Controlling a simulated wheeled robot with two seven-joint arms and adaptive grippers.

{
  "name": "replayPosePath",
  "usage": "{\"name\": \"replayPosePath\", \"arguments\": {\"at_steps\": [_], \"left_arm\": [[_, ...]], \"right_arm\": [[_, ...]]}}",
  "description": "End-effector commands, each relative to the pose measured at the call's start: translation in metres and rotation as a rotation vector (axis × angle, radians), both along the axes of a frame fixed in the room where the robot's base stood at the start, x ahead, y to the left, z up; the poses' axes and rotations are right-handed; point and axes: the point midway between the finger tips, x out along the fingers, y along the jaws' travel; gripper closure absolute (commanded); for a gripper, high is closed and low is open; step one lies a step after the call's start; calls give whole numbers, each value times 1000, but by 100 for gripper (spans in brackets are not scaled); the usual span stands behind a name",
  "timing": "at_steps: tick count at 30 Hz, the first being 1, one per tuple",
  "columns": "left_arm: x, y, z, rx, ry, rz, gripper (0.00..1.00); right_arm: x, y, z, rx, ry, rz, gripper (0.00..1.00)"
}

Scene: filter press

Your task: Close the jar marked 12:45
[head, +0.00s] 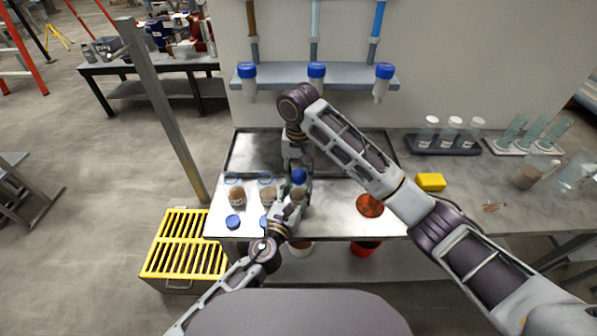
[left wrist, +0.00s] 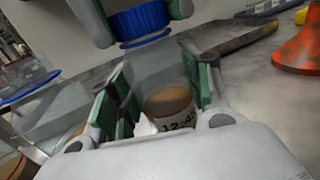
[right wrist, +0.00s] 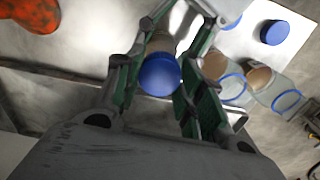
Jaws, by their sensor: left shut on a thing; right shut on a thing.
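The jar marked 12:45 (left wrist: 172,103) is clear, with brown contents and a white label. My left gripper (head: 291,205) is shut around its body at the table's front. A blue lid (head: 299,175) is held by my right gripper (head: 297,165), which reaches down from above. The lid also shows in the left wrist view (left wrist: 138,20) at the jar's mouth, and in the right wrist view (right wrist: 160,74) between the fingers. A blue ring shows just under the lid. I cannot tell whether the lid is seated or slightly above the rim.
Two jars without lids (head: 236,196) (head: 267,193) stand left of the held jar. Loose blue lids (head: 233,221) (head: 264,221) lie before them. An orange-red cone-like object (head: 369,205) and a yellow block (head: 431,182) are to the right. A shelf (head: 345,76) holds several capped tubes behind.

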Motion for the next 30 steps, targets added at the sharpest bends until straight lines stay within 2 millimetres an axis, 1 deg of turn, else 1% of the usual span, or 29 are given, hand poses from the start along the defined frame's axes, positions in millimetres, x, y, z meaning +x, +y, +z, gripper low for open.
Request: {"name": "replayPosePath", "arguments": {"at_steps": [18, 20, 24, 25, 30], "left_arm": [[-1, -1, 0, 0, 0, -2, 100], [-1, -1, 0, 0, 0, -2, 100], [-1, -1, 0, 0, 0, -2, 100], [-1, -1, 0, 0, 1, -2, 100], [-1, -1, 0, 0, 1, -2, 100]], "right_arm": [[1, 0, 0, 0, -2, -510, 90], [1, 0, 0, 0, -2, -555, 90], [1, 0, 0, 0, -2, -554, 90], [1, 0, 0, 0, -2, -554, 60], [1, 0, 0, 0, -2, -551, 38]]}}
